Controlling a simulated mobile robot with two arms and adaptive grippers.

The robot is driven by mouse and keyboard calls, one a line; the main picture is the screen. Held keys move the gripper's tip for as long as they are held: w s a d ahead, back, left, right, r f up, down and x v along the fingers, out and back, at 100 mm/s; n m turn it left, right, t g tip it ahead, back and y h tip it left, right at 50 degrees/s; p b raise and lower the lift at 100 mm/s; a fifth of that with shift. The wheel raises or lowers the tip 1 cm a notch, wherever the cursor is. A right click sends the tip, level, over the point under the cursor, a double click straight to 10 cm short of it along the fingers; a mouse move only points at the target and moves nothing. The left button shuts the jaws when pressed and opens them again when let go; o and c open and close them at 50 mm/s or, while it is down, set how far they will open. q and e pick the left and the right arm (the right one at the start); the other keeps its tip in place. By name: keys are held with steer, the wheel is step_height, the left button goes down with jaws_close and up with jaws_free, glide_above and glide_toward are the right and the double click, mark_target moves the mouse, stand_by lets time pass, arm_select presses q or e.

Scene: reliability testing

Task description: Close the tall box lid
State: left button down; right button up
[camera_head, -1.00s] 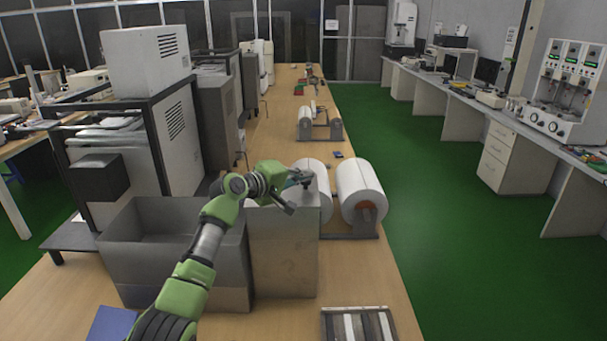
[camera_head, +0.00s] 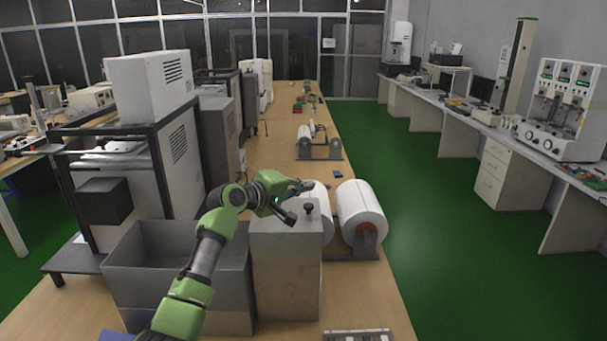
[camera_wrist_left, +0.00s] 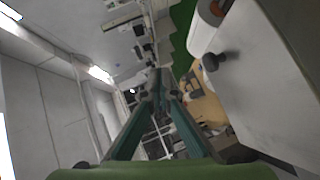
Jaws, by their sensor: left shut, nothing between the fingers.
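The tall box (camera_head: 286,278) is a grey metal box standing upright on the wooden table. Its lid (camera_head: 272,222) appears to lie flat over the top, with a dark knob (camera_head: 308,208) near its right side. My left gripper (camera_head: 309,186) is just above and beyond the knob, apart from it, with its fingers together and empty. In the left wrist view, the shut teal fingers (camera_wrist_left: 156,82) point away from the grey lid (camera_wrist_left: 265,85), and the knob (camera_wrist_left: 212,61) stands to their right. My right gripper is not in view.
A wide, open grey box (camera_head: 178,290) stands directly left of the tall box, under my left arm. White rolls on a stand (camera_head: 361,212) are close on the right. A slatted metal piece (camera_head: 357,336) lies at the front. The table's right edge borders green floor.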

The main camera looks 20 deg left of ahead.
arm_select(q)
steer(key=s+d+r+b, duration=0.2)
steer(key=s+r, duration=0.3)
steer(key=s+d+f+m+g+y, duration=0.1)
steer(key=s+f+m+g, duration=0.1)
steer(key=s+f, duration=0.55)
steer(key=s+f+m+g+y, duration=0.15)
steer(key=s+f, duration=0.25)
steer(key=f, duration=0.7)
steer(key=s+d+f+m+g+y, duration=0.1)
steer(key=s+f+m, duration=0.1)
steer(key=s+f, duration=0.55)
steer(key=s+a+f+m+g+y, duration=0.15)
steer(key=s+f, duration=0.25)
steer(key=s, duration=0.6)
steer(key=s+a+f+m+g+y, duration=0.1)
steer(key=s+f+m+g, duration=0.3)
steer(key=s, duration=0.6)
steer(key=s+a+f+m+y, duration=0.15)
steer(key=s+f, duration=0.35)
steer(key=s, duration=0.6)
step_height(320, 180, down, 27)
steer(key=g+b, duration=0.1)
steer(key=b, duration=0.1)
steer(key=s+a+f+g+b, duration=0.1)
steer(key=s+a+f, duration=0.2)
steer(key=s+f, duration=1.5)
steer(key=shift+f+g, duration=0.3)
steer(key=shift+f, duration=0.25)
